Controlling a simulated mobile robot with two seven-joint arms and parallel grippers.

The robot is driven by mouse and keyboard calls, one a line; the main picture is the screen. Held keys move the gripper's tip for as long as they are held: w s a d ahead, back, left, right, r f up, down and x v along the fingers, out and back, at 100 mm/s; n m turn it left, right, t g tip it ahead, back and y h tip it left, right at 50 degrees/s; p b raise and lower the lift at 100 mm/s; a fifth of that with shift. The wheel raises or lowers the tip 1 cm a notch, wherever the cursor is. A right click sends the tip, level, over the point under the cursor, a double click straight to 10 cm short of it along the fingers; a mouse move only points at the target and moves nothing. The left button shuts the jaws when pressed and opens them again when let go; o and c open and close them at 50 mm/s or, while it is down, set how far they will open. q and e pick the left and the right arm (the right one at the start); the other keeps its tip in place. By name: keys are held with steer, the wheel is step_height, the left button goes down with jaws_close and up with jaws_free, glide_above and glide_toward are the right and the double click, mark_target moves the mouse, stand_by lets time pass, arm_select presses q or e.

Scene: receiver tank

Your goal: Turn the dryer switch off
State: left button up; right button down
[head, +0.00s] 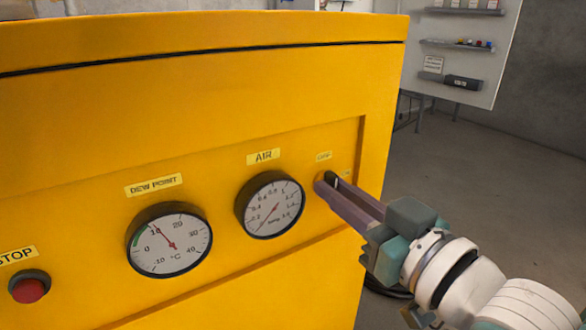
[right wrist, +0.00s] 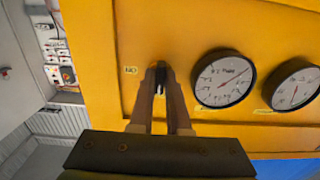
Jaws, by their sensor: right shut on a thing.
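The dryer is a large yellow cabinet (head: 200,105) with a recessed front panel. Its dark switch knob (head: 331,178) is at the panel's right end, beside the AIR gauge and below a small yellow label. In the right wrist view the black knob (right wrist: 160,76) sits between my fingertips. My right gripper (head: 326,185) reaches in from the right, its fingers shut on the switch knob. It also shows in the right wrist view (right wrist: 160,84). The fingers partly hide the knob, so I cannot read its exact setting. My left gripper is not in view.
The AIR gauge (head: 270,204) is close to the left of my right fingers. The DEW POINT gauge (head: 169,240) and a red STOP button (head: 29,289) are farther left. A white board with shelves (head: 465,50) stands behind at right. The floor right of the cabinet is open.

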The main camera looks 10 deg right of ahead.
stand_by(0.5)
steer(key=c, duration=0.9)
jaws_free()
steer(key=p+v, duration=0.2)
steer(key=v, duration=0.8)
steer(key=shift+r, duration=0.1)
